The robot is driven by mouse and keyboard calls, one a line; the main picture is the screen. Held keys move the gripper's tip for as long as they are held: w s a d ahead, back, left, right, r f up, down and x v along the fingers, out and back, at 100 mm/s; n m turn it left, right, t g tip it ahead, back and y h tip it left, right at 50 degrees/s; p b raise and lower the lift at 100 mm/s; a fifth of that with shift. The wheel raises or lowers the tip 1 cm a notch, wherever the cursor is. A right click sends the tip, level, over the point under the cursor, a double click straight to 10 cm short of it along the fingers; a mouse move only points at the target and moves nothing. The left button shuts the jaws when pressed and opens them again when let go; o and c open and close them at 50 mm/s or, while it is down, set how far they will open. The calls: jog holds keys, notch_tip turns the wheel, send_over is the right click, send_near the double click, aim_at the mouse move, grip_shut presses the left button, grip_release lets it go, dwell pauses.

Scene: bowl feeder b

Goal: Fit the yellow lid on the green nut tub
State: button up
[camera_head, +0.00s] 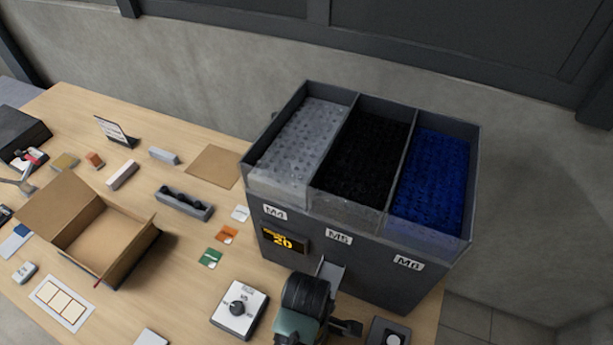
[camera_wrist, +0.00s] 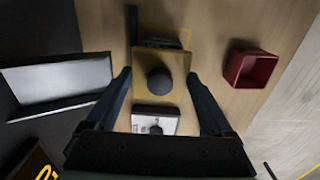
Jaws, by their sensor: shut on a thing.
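The yellow lid (camera_wrist: 145,88) is a flat square plate with a round black knob (camera_wrist: 160,80). My gripper (camera_wrist: 159,84) is shut on the lid, one finger at its left edge and one at its right in the wrist view. A green edge, apparently the green nut tub (camera_wrist: 186,36), shows just past the lid's top edge. Most of the tub is hidden by the lid, and I cannot tell whether the two touch. In the head view my dark wrist covers this spot, and neither lid nor tub can be made out there.
A red open box (camera_wrist: 246,69) stands right of the lid. A metal chute (camera_wrist: 62,84) is on the left, on the dark feeder (camera_head: 350,262) with three bins. A white dial box (camera_head: 239,309) is close by. An open cardboard box (camera_head: 134,262) stands farther left.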

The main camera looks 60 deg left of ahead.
jog(key=shift+f, duration=1.8)
jog(key=shift+f, duration=0.1)
jog(key=o, duration=1.1)
notch_tip(320, 180, up, 12)
jog(key=shift+r, duration=0.15)
